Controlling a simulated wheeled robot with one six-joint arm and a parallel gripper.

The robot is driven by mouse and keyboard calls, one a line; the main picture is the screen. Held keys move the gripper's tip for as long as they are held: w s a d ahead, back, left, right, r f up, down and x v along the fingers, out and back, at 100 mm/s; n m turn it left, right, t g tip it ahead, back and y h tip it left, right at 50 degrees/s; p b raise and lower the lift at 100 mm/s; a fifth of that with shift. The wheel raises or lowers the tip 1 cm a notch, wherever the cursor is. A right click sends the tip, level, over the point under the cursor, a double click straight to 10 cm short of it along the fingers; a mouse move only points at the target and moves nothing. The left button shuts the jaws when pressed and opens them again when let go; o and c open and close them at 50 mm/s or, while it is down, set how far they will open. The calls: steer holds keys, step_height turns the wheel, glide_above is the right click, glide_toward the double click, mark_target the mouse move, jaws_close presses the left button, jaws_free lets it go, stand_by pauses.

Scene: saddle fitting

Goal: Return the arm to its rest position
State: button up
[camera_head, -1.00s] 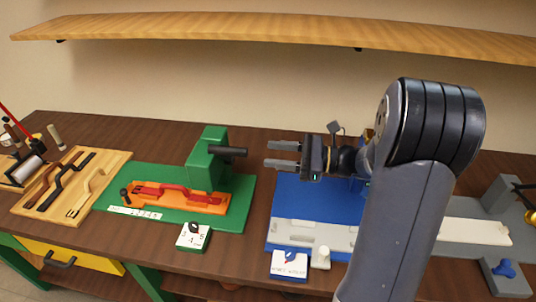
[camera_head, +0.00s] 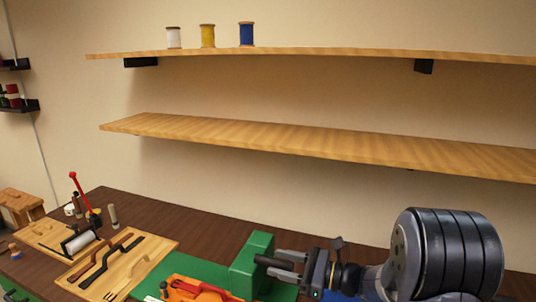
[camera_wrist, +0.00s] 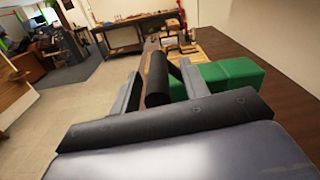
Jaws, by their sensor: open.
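My gripper (camera_head: 288,264) is at the lower middle of the head view, with its two fingers pointing left. The fingers are apart and I see nothing held between them. They are close to the green block-shaped fixture (camera_head: 252,264) in the picture; I cannot tell the exact gap. In the wrist view my gripper (camera_wrist: 158,88) has a finger on each side, with the dark cylinder (camera_wrist: 157,82) of the green fixture (camera_wrist: 225,80) showing between and beyond them. My arm's large dark joint is at the lower right of the head view.
An orange tray (camera_head: 185,290) with a red handle sits on the green base. Wooden boards with dark strips (camera_head: 118,262) lie left on the brown bench (camera_head: 165,225). Two wooden shelves (camera_head: 300,140) span the wall above; three spools (camera_head: 208,36) stand on the upper one.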

steer(key=shift+s+a+f, duration=0.15)
steer(key=shift+a+f, duration=0.2)
steer(key=shift+a, duration=0.25)
steer(key=shift+s+f, duration=0.1)
steer(key=shift+s, duration=0.1)
